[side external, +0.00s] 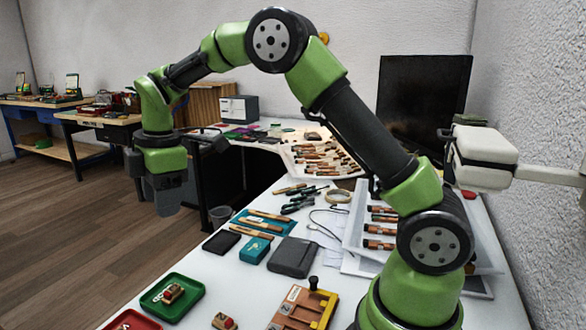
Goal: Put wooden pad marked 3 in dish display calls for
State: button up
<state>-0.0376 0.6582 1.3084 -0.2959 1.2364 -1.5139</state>
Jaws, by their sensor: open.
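My gripper (168,204) points down, high over the left side of the table, with no object visible in it. The jaw gap is hard to make out from here. A green dish (153,303) at the front left holds a small wooden pad with red on it (172,293). A red dish (137,324) is cut off by the bottom edge. Another small wooden pad with red (224,321) lies on the white table right of the dishes. I cannot read a mark on either pad. A large dark screen (425,100) stands at the back; nothing readable shows on it.
A wood and red fixture with a black knob (305,307) stands at the front. A dark grey box (293,257), a teal box (255,250) and a black pad (221,242) lie behind the dishes. Tools and wooden parts (320,155) fill the table farther back.

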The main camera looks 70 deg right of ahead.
jog(key=s+r+m+t+y, duration=0.1)
jog(key=s+r+m+t, duration=0.2)
jog(key=s+r+m, duration=0.8)
jog(key=s+f+m+t, duration=0.1)
jog(key=s+m, duration=0.5)
jog(key=s, duration=0.8)
jog(key=shift+a+f+m+t+y, duration=0.3)
jog(key=shift+f+t, duration=0.1)
jog(key=shift+t, duration=0.5)
